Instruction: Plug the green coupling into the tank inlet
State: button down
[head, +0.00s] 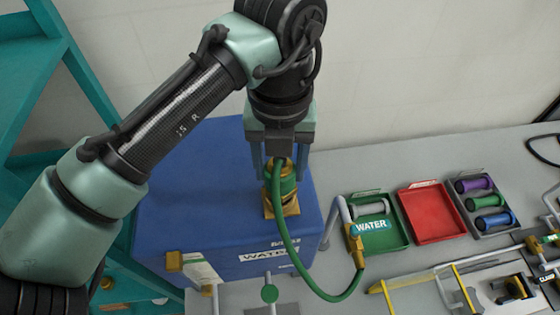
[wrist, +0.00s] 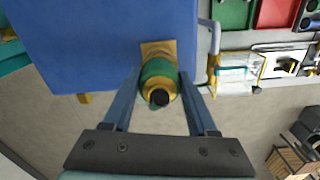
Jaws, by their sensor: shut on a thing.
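My gripper (head: 279,163) points down over the blue tank (head: 185,190), its two blue fingers shut on the green coupling (head: 288,186). The wrist view shows the coupling (wrist: 157,70) between the fingertips, with a yellow band and a dark end facing the camera. The brass tank inlet (head: 291,208) stands on the tank's top directly below the coupling; its square brass base (wrist: 152,47) also shows in the wrist view. Coupling and inlet look lined up and touching or nearly so. I cannot tell how deep the coupling sits, since the joint is partly hidden.
A green hose (head: 291,254) loops from the coupling to a brass fitting (head: 354,243) on a grey pipe beside a WATER label (head: 370,225). A green tray (head: 393,238), a red tray (head: 431,225) and a rack of coloured cylinders (head: 485,200) lie on the bench to the right.

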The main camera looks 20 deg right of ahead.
jog(key=shift+f+b, duration=0.75)
jog(key=shift+f, duration=0.4)
jog(key=shift+c, duration=0.6)
grip_release()
notch_tip(320, 180, up, 13)
jog(key=shift+b, duration=1.25)
